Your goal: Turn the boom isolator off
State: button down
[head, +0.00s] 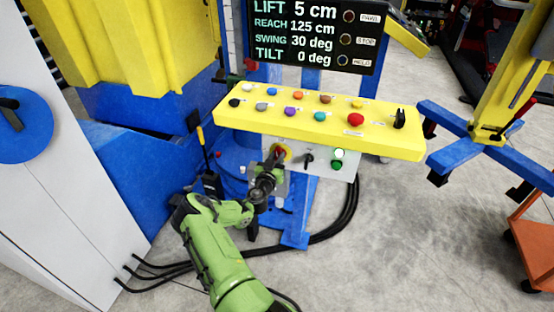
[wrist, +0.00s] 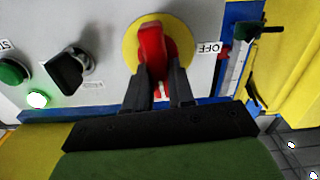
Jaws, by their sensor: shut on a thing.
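The boom isolator is a red handle (wrist: 152,42) on a round yellow plate (wrist: 131,45), on the pale panel under the yellow console. In the head view the yellow plate (head: 286,149) shows just beyond my gripper (head: 277,161), which mostly covers the handle. In the wrist view my gripper (wrist: 160,76) has its two dark fingers on either side of the handle, shut on it. The handle stands nearly upright there, slightly tilted. A label reading OFF (wrist: 209,48) is right of the plate.
A black selector switch (wrist: 70,70) and green buttons, one lit (wrist: 38,99), share the panel. Above is the yellow console (head: 390,142) with several coloured knobs and a display (head: 312,35). Black cables (head: 345,215) run to the floor. A blue post stands beside the panel.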

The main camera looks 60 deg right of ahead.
jog(key=n, duration=0.1)
jog(key=n+b, duration=0.1)
jog(key=n, duration=0.2)
jog(key=shift+w+b, duration=0.25)
jog(key=shift+b, duration=0.15)
jog(key=shift+w+f+n+b, duration=0.15)
jog(key=shift+n+b, duration=0.1)
jog(key=shift+n, duration=1.9)
jog(key=shift+w+f+n+b, duration=0.1)
jog(key=shift+n+b, duration=0.1)
jog(key=shift+n, duration=1.9)
jog(key=shift+w+f+n+b, duration=0.15)
jog(key=shift+n+b, duration=0.1)
jog(key=shift+n, duration=1.9)
jog(key=shift+s, duration=0.1)
jog(key=c, duration=1.2)
grip_release()
jog(key=shift+o, duration=1.2)
jog(key=shift+f, duration=0.15)
